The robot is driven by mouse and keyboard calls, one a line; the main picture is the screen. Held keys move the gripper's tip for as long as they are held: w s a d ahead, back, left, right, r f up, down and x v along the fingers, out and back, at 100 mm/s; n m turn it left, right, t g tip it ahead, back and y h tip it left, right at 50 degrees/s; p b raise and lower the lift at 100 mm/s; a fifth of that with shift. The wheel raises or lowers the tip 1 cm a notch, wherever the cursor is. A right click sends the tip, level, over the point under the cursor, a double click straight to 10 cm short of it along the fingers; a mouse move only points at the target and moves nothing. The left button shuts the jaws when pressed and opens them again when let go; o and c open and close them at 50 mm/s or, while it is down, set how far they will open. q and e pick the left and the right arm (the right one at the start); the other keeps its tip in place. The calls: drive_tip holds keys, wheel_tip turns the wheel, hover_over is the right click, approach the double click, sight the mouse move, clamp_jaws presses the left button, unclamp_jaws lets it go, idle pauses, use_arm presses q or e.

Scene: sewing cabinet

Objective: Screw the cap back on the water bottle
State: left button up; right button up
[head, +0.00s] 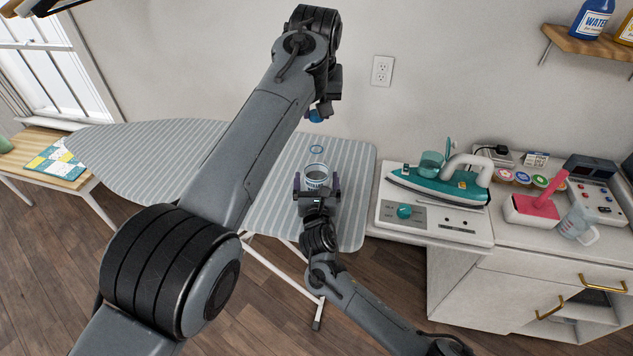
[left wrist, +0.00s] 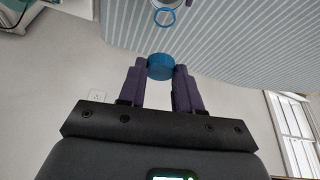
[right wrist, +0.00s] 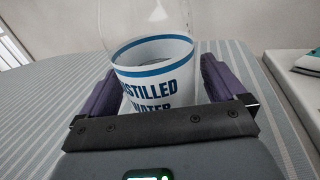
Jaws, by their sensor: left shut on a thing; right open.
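The water bottle (head: 316,172) stands on the striped ironing board. It is clear, with a white and blue "DISTILLED WATER" label (right wrist: 158,88). A blue ring (head: 316,149) shows just beyond the label; I cannot tell whether it is on the bottle's clear neck. My right gripper (head: 317,188) is open, with a finger on each side of the bottle's label. My left gripper (head: 322,108) is shut on the blue cap (left wrist: 160,66), above and beyond the bottle. The cap also shows in the head view (head: 315,116). The bottle's top is hidden in the right wrist view.
The ironing board (head: 355,190) is otherwise bare around the bottle. To its right, a teal iron (head: 440,184) rests on a white stand on the cabinet. A pink-handled object (head: 535,203) and a clear jug (head: 577,222) stand farther right. A wall shelf (head: 590,42) holds bottles.

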drive_tip(key=shift+c, duration=0.4)
drive_tip(key=c, duration=1.4)
use_arm(q)
hover_over(316, 145)
drive_tip(key=s, duration=0.2)
drive_tip(key=shift+f, duration=2.5)
drive_tip(key=shift+f, duration=0.15)
drive_tip(key=shift+f, duration=0.75)
drive_tip(key=shift+f, duration=0.5)
